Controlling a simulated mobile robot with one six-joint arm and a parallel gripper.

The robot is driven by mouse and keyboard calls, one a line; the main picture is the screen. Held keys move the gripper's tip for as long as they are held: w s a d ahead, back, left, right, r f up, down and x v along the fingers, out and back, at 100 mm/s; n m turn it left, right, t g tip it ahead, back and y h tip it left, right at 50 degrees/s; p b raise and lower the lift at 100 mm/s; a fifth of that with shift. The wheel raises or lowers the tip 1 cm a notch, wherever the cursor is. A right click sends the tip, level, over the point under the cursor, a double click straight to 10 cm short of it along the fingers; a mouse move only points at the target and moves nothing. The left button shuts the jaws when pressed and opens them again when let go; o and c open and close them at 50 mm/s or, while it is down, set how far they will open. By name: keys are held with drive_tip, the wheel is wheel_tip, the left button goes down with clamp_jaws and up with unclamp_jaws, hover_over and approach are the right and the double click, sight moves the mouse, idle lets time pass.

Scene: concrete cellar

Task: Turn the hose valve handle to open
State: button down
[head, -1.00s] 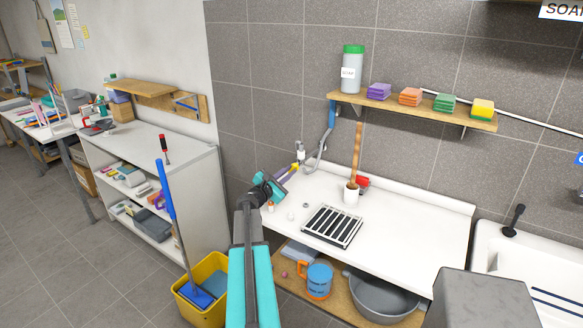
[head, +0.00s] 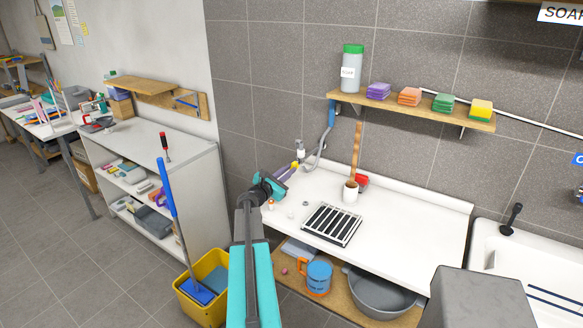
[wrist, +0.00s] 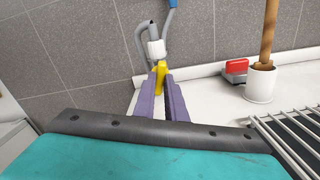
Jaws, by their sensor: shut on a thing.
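The hose valve has a white body (wrist: 156,48) and a yellow handle (wrist: 160,72). It stands at the back left of the white counter, near the tiled wall. In the head view the white body (head: 300,150) shows just beyond my fingers. My gripper (wrist: 162,84) has two purple fingers, shut on the yellow handle from the near side. In the head view my gripper (head: 289,169) reaches over the counter's left end. A grey hose (wrist: 136,42) and a blue hose part (wrist: 170,15) rise from the valve. The fingers hide part of the handle.
A shelf (head: 415,111) with a soap bottle and sponges hangs above. A sink (head: 540,250) is at the right.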

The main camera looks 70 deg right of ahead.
drive_tip(key=shift+n+p, duration=1.75)
drive_tip(key=shift+n, duration=0.15)
drive_tip(key=c, duration=1.7)
unclamp_jaws()
drive_tip(key=shift+f, duration=0.1)
drive_tip(key=shift+b+v, duration=0.85)
drive_tip(key=shift+v, duration=2.65)
